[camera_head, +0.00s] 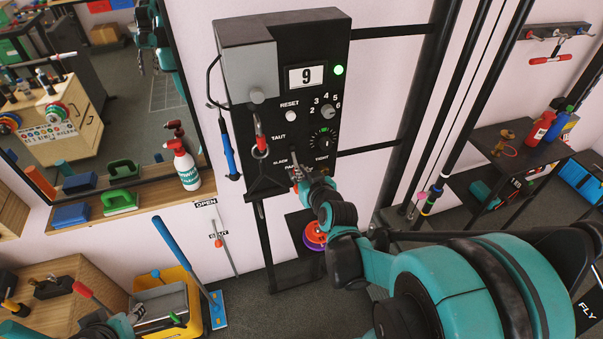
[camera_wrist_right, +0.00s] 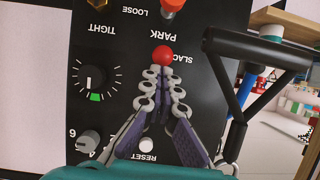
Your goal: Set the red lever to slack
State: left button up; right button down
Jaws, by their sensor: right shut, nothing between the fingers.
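The red lever's round red knob (camera_wrist_right: 163,57) shows in the right wrist view, beside the SLACK lettering on the black control panel (camera_wrist_right: 120,60). My right gripper (camera_wrist_right: 165,76) is shut and empty, its fingertips pointing at the knob and very close to it; I cannot tell whether they touch. In the head view my right gripper (camera_head: 297,172) is at the lower middle of the panel (camera_head: 300,50), below the TAUT label. It covers the knob and part of the SLACK and PARK lettering there.
The panel has a display reading 9, a green light (camera_head: 339,70), a RESET button (camera_head: 291,116) and dials (camera_head: 325,139). A spray bottle (camera_head: 185,166) stands on a shelf.

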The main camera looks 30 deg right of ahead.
pick_arm(q)
jog(key=shift+f+b, duration=0.5)
jog(key=shift+f, duration=0.15)
pick_arm(e)
jog(key=shift+w+f, duration=0.1)
jog(key=shift+f, duration=0.5)
